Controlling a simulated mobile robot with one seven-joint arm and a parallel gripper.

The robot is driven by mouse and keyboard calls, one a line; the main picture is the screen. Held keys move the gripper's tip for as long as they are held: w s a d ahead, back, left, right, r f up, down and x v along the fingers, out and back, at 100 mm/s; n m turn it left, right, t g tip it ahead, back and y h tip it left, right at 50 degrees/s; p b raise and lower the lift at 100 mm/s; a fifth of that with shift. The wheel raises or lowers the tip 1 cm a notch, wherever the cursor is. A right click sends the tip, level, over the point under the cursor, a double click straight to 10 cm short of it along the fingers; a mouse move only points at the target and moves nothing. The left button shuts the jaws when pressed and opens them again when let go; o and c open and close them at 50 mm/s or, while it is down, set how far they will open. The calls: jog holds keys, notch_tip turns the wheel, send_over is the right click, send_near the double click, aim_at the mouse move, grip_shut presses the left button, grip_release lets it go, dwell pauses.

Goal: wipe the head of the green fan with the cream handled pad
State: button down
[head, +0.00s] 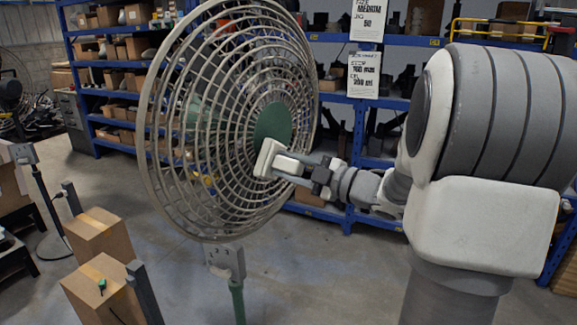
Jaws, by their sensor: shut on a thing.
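The green fan's head (178,120) is a large round grey wire cage with a green disc (272,128) at its middle, filling the left centre of the head view. It stands on a thin green pole (238,300) below a grey box (226,262). The cream handled pad (266,158) is at the right front face of the cage, just below the green disc. My gripper (290,165) is shut on the pad and comes in from the right. The pad overlaps the cage in view; I cannot tell whether it touches the wires. The pad's far face is hidden.
Cardboard boxes (98,234) stand on the floor at the lower left, next to dark posts (146,290). Blue shelving (352,150) with boxes and dark parts lines the back. Bare concrete floor (320,265) lies below and to the right of the fan.

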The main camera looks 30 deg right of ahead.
aim_at(300, 169)
jog(key=shift+x, duration=1.1)
jog(key=d, duration=0.1)
jog(key=w+d, duration=0.1)
jog(key=d, duration=0.1)
jog(key=shift+w+d, duration=0.25)
jog(key=shift+w, duration=0.15)
jog(key=shift+a, duration=0.1)
jog(key=shift+s+a+b, duration=0.25)
jog(key=shift+a, duration=0.35)
jog(key=shift+s+a+b, duration=0.3)
jog(key=shift+a, duration=0.3)
jog(key=shift+s+a+b, duration=0.25)
jog(key=shift+a, duration=0.4)
jog(key=shift+v, duration=3.05)
jog(key=shift+d, duration=0.15)
